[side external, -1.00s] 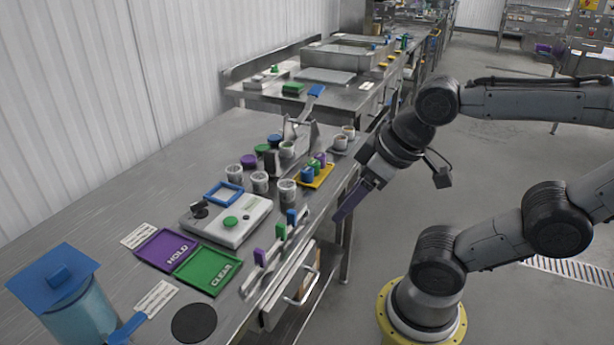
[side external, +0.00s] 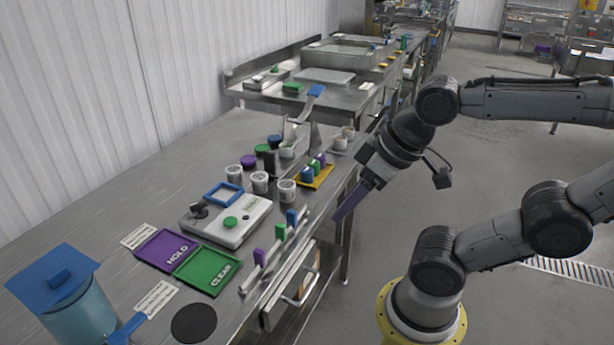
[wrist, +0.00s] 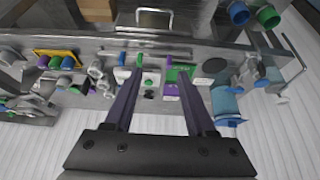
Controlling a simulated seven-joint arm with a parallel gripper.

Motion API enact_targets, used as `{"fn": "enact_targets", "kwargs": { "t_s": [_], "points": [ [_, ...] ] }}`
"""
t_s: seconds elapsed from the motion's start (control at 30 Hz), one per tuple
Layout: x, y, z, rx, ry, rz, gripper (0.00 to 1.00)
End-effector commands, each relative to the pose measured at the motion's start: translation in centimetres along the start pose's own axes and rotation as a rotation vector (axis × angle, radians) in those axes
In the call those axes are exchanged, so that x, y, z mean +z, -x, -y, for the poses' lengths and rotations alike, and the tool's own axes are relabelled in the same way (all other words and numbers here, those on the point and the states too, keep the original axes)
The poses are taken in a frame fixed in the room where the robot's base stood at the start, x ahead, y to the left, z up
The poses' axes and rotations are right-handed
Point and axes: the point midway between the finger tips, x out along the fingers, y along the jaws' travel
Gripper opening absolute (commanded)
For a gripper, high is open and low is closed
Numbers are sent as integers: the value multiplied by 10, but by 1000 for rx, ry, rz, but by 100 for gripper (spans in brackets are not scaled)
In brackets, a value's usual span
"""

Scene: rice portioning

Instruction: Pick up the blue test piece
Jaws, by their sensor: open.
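A blue piece (side external: 307,174) stands in a yellow tray (side external: 317,183) with a green piece (side external: 315,166) and a purple piece (side external: 322,159). The tray (wrist: 77,58) also shows at the left in the wrist view. Another blue piece (side external: 292,217) stands on the rail at the table's front edge, beside a green and a purple one; it shows small in the wrist view (wrist: 122,58). I cannot tell from looks alone which blue one is the test piece. My gripper (side external: 345,210) is open and empty, in the air off the table's front edge, to the right of the rail and tray.
A white scale (side external: 227,220) stands behind the rail. Purple HOLD (side external: 165,249) and green CLEAR (side external: 208,270) trays lie to its left. Several white cups (side external: 287,190) stand near the yellow tray. A blue-lidded container (side external: 68,308) is at the near left.

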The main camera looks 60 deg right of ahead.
Motion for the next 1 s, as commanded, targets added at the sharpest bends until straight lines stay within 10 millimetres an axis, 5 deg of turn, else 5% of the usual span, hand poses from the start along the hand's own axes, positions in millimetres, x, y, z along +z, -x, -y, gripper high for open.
{"fn": "enact_targets", "kwargs": {
  "t_s": [0.17,0.4,0.57,0.8,1.0],
  "points": [
    [-1,5,0,1,-132,10,56],
    [-63,36,-6,17,-478,1,56],
    [-116,40,-25,63,-738,33,56],
    [-196,13,-83,169,-1142,95,56],
    [-235,-35,-156,270,-1431,151,56]
  ]
}}
